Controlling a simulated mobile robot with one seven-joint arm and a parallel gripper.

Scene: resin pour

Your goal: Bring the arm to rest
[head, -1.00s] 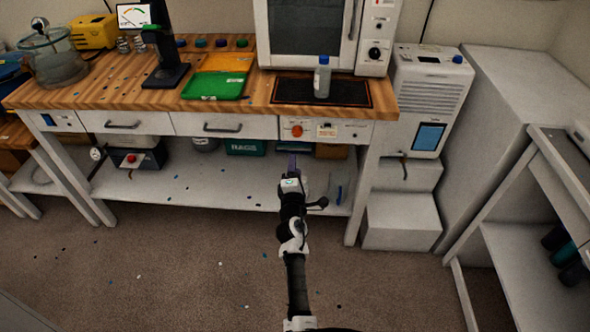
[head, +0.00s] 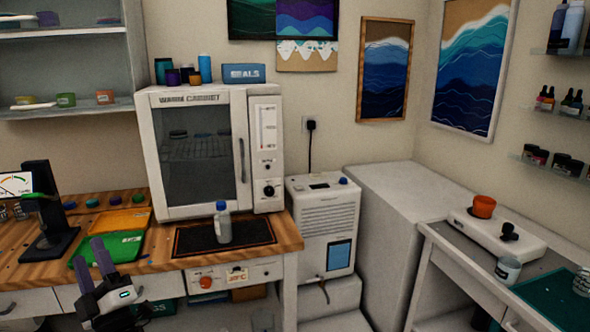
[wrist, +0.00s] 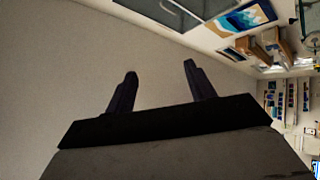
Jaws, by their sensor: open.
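My gripper (head: 95,258) is in the lower left of the head view, in front of the wooden bench and near the green tray. Its two dark fingers point up and stand apart. In the wrist view the fingers (wrist: 160,85) are spread with nothing between them, and a plain pale wall or ceiling lies beyond. The rest of my arm is mostly below the edge of the head view.
The green tray (head: 80,265) and orange tray (head: 125,220) lie left. A side table (head: 450,250) stands right.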

